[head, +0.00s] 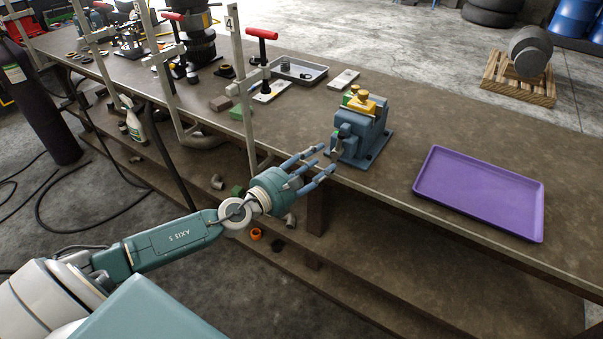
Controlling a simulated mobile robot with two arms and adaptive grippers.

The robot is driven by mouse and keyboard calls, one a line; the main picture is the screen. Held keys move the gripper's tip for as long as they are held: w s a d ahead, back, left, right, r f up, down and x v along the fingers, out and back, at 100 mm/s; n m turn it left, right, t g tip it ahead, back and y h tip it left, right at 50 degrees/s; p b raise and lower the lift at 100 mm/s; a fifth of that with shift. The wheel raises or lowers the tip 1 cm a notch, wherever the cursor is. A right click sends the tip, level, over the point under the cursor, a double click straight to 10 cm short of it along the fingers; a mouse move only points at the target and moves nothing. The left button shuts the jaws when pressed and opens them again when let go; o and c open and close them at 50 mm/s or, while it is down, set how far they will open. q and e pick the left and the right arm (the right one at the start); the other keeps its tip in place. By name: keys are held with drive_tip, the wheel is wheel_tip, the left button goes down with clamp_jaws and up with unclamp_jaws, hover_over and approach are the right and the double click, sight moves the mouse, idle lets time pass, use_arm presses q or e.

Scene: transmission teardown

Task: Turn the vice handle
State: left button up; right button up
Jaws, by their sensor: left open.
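The blue vice (358,135) stands on the workbench near its front edge, with a brass-yellow part (362,104) at its top. The vice handle (337,144) seems to be the small metal piece on the vice's front left side; its detail is too small to tell. My left gripper (322,161) reaches in from the left at the bench's front edge. Its fingers are spread open, pointing at the vice's front, just short of the handle. I cannot tell whether a fingertip touches it. No thing shows between the fingers. My right gripper is not in view.
A purple tray (480,193) lies on the bench to the right. A grey tray (298,70) and a red-handled clamp post (263,60) stand behind left. Upright metal posts (240,85) rise at the bench's front edge. The bench between vice and purple tray is clear.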

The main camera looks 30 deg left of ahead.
use_arm(q)
drive_tip(key=b+v, duration=0.1)
drive_tip(key=v, duration=0.5)
drive_tip(key=shift+f+b, duration=0.15)
drive_tip(key=shift+b, duration=0.2)
idle(0.5)
drive_tip(key=v, duration=1.1)
drive_tip(key=shift+s, duration=0.4)
drive_tip(key=shift+c, duration=0.5)
